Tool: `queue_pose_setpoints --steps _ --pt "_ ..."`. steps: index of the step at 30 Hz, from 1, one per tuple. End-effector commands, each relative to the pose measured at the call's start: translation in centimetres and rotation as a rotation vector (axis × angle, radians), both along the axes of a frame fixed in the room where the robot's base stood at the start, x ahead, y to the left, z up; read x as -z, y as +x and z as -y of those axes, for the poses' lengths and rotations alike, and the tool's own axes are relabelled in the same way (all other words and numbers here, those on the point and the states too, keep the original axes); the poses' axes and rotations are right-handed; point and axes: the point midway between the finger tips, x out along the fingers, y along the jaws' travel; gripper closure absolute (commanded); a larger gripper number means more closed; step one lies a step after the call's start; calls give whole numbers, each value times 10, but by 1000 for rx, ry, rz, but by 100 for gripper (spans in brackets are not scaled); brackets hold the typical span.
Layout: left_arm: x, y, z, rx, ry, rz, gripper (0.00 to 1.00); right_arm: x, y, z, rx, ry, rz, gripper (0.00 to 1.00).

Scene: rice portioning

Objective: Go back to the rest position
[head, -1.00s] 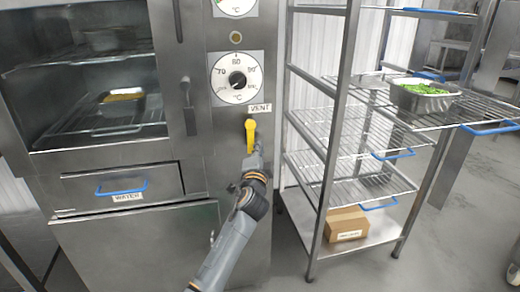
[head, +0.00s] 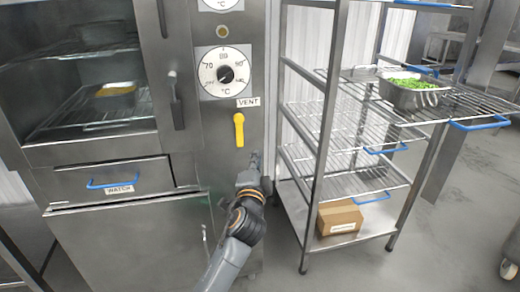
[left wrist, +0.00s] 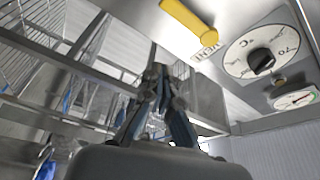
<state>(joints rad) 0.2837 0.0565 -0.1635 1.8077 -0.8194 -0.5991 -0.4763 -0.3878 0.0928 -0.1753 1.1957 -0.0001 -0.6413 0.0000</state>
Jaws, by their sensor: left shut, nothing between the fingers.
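My left gripper (head: 254,160) is in front of the steel oven's lower right front, a little below and right of the yellow vent lever (head: 239,130). It is shut and empty, apart from the lever. In the left wrist view its fingers (left wrist: 160,75) meet at the tips, and the yellow lever (left wrist: 188,18) shows above them. The lever hangs straight down below the VENT label. My right gripper is not in view.
The oven (head: 130,240) has a temperature dial (head: 225,73) and a water drawer (head: 120,180). Behind its glass is a tray of yellow food (head: 115,90). A wire rack (head: 325,150) at right holds a pan of green food (head: 412,97) and a cardboard box (head: 340,218).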

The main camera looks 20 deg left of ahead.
Motion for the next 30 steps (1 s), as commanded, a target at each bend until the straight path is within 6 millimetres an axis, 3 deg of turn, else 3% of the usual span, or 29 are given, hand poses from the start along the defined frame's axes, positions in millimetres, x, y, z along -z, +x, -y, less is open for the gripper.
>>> queue_pose_setpoints --steps 5,7,11,16,20,24,26,30 --pt "1 -5 2 1 -2 -3 100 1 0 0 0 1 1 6" --pt "11 -5 2 4 -12 -18 100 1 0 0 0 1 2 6" --pt "64 -7 5 23 -81 -111 100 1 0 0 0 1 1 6" --pt "187 -32 10 40 -254 -322 100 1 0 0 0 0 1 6" --pt "280 -70 15 23 -399 -487 100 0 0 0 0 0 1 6" --pt "372 -127 19 -24 -554 -659 100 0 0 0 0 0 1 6" --pt "408 -157 21 -54 -620 -730 100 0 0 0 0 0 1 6" --pt "482 -234 25 -144 -767 -887 100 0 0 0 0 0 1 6"
